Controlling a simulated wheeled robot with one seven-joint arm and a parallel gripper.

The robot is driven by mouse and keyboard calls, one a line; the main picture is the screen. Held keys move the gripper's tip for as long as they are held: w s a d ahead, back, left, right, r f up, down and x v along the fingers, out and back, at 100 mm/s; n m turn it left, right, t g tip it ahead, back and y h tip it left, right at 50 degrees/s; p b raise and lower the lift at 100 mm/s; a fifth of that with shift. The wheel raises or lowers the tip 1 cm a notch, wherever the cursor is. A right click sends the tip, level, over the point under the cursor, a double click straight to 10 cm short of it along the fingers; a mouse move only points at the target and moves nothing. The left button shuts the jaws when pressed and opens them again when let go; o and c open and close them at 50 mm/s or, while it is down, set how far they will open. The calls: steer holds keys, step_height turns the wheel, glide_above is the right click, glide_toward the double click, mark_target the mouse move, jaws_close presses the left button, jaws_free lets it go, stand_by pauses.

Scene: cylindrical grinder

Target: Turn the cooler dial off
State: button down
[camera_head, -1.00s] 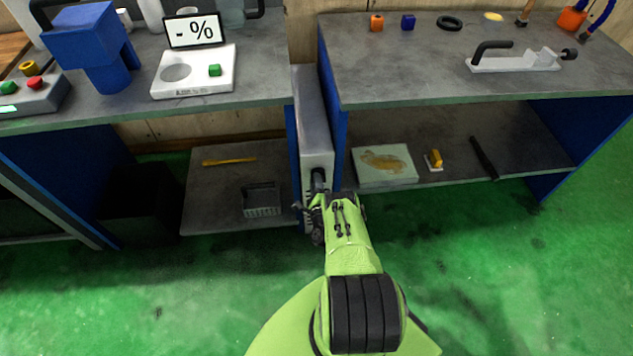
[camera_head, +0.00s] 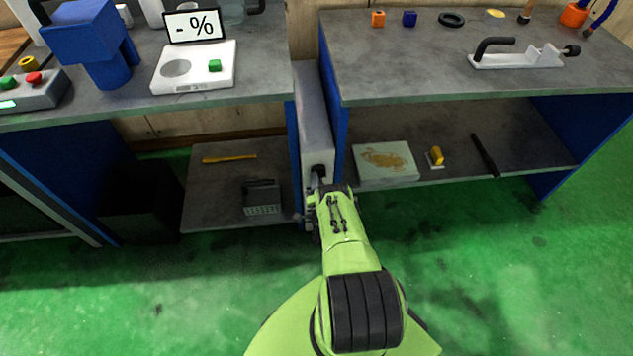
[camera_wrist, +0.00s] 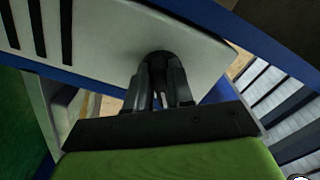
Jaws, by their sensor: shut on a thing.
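The cooler is a tall pale box (camera_head: 313,110) standing in the gap between the two workbenches. Its dark dial (camera_wrist: 158,60) shows in the wrist view on the pale front panel (camera_wrist: 105,40), beside dark vent slots. My gripper (camera_wrist: 161,78) is at the dial, with its two fingers closed around it. The fingers hide much of the dial, so I cannot tell its setting. In the head view my gripper (camera_head: 318,178) is at the cooler's lower front, and the arm covers part of it.
The right bench's shelf holds a pale box (camera_head: 372,176) close to the arm. Green floor (camera_head: 500,280) is open in front.

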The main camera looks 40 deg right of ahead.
steer(key=n, duration=0.3)
steer(key=n+b, duration=0.1)
steer(key=n, duration=0.3)
steer(key=n+b, duration=0.1)
steer(key=n, duration=0.3)
steer(key=shift+s+d+f, duration=0.3)
steer(key=shift+d+f, duration=0.05)
steer(key=shift+f, duration=0.05)
steer(key=shift+n, duration=0.3)
steer(key=c, duration=1.1)
jaws_free()
steer(key=shift+d, duration=0.1)
